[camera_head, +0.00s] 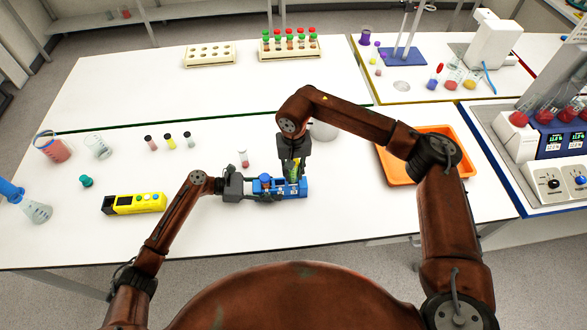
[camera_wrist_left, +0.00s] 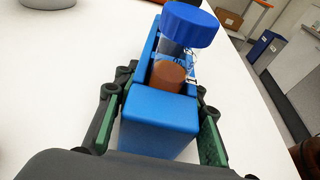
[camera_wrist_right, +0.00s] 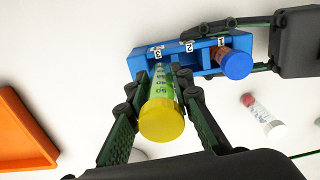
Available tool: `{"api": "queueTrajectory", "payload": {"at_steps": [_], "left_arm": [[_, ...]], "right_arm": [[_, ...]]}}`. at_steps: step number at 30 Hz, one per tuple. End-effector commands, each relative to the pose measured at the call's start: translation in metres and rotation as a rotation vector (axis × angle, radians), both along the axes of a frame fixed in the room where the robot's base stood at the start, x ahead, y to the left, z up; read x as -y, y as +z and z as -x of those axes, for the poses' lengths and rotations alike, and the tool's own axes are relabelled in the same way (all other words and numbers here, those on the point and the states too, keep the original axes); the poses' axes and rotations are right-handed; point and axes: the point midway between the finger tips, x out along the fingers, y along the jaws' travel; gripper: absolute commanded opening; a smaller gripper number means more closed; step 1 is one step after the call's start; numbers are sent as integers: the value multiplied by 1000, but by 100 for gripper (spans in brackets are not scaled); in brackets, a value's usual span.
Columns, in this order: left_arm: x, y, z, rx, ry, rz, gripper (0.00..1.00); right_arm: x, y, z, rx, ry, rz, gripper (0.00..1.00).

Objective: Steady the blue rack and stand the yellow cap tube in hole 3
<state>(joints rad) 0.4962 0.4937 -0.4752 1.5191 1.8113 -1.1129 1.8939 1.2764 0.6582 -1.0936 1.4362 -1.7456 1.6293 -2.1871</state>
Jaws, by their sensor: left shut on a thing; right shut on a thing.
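The blue rack (camera_head: 262,187) stands on the white bench, with labels 1, 2 and 3 showing in the right wrist view (camera_wrist_right: 204,57). My left gripper (camera_wrist_left: 155,125) is shut across the rack's end near hole 1. A blue-capped tube (camera_wrist_right: 236,64) with brown contents stands in the rack by label 1. The tube's far end is at the rack by label 3. I cannot tell how deep it sits in the hole.
A loose tube (camera_head: 244,159) is just behind the rack. Several small vials, beakers and a flask (camera_head: 37,211) are at left. Two tube racks stand at the back.

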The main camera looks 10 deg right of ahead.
Motion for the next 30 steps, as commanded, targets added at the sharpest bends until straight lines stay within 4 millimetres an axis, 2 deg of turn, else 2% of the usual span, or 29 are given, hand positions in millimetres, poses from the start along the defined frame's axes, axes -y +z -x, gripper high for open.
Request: {"api": "queueTrajectory", "payload": {"at_steps": [2, 15, 30], "left_arm": [[0, -1, 1, -1, -1, -1, 24], [0, -1, 1, -1, -1, -1, 24], [0, -1, 1, -1, -1, -1, 24]], "right_arm": [[0, -7, 0, -1, 0, 0, 0], [0, -5, 0, 1, 0, 1, 0], [0, -14, 0, 0, 0, 0, 0]]}}
